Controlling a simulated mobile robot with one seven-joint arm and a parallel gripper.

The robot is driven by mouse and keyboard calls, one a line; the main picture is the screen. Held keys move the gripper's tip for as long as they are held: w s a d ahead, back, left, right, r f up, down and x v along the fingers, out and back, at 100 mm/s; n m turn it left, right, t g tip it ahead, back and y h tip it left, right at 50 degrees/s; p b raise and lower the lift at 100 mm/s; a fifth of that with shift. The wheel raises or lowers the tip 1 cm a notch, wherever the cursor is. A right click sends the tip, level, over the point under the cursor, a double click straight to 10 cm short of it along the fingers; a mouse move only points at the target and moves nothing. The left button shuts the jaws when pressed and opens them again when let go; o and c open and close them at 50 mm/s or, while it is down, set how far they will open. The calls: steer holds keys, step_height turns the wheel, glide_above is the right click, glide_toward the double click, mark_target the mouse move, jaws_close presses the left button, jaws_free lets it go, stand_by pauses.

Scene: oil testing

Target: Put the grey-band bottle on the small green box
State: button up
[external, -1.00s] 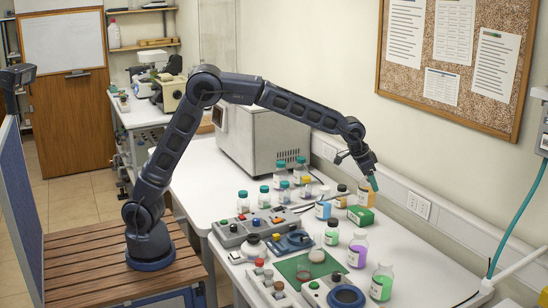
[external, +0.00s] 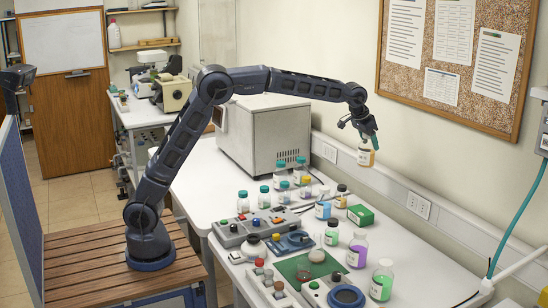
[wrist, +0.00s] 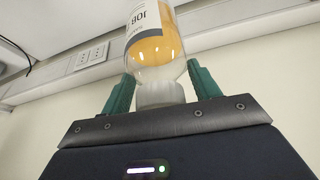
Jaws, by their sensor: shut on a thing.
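My gripper (external: 368,138) is shut on a clear bottle (external: 365,156) with orange contents and a pale label. In the wrist view the bottle (wrist: 153,35) is held by its pale cap end between my green fingertips (wrist: 160,92).
Purple (external: 357,250) and green (external: 381,282) bottles stand in front. A grey oven (external: 265,135) is at the back left; the wall is close behind.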

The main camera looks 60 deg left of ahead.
steer(key=shift+w+a+f, duration=0.1)
steer(key=shift+a+f, duration=0.05)
steer(key=shift+f, duration=0.25)
step_height(320, 180, down, 19)
stand_by(0.4)
steer(key=shift+f, duration=0.1)
steer(key=o, duration=1.7)
steer(key=shift+c, duration=0.2)
